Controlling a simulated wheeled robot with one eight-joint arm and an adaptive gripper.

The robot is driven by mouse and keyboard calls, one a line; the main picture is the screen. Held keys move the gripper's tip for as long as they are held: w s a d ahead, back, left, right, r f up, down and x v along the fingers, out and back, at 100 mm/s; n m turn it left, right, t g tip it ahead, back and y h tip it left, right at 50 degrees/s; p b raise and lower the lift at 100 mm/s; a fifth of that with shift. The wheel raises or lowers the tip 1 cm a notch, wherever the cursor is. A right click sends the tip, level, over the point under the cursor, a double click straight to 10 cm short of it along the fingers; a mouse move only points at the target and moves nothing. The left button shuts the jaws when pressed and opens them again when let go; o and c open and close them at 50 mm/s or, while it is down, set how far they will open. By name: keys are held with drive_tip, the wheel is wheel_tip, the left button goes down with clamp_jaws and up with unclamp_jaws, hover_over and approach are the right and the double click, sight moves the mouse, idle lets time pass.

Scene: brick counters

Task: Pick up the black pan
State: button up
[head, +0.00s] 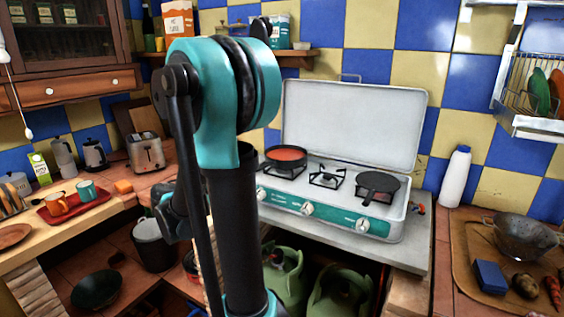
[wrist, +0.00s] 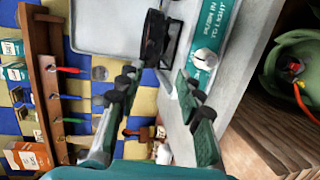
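A black pan (head: 377,185) with a short dark handle lies on the right burner of the camping stove (head: 310,210) in the head view. Another dark pan (head: 286,155) with an orange-red inside sits on the left burner. My gripper (wrist: 157,92) is open and empty in the wrist view, its two dark fingers spread apart. A dark shape (wrist: 152,38) beyond the fingertips is at the stove; I cannot tell whether it is a pan or burner.
The open stove lid (head: 350,125) stands behind the burners. A white bottle (head: 455,178) is at its right, and a colander (head: 522,236) sits farther right. Green gas cylinders (head: 340,292) stand below. A toaster (head: 146,152) and a red tray (head: 72,207) occupy the left counter.

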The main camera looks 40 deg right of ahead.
drive_tip(key=x, duration=0.8)
drive_tip(key=r+x, duration=0.1)
drive_tip(key=x, duration=0.3)
drive_tip(key=shift+w+d, duration=0.1)
drive_tip(key=shift+w, duration=0.05)
drive_tip(key=shift+w+r+x, duration=0.1)
drive_tip(key=shift+r+x, duration=0.05)
drive_tip(key=shift+x, duration=0.75)
drive_tip(key=shift+w+r+x, duration=0.1)
drive_tip(key=shift+r+x, duration=0.05)
drive_tip(key=shift+x, duration=0.75)
drive_tip(key=shift+r+x, duration=0.15)
drive_tip(key=shift+x, duration=0.75)
clamp_jaws()
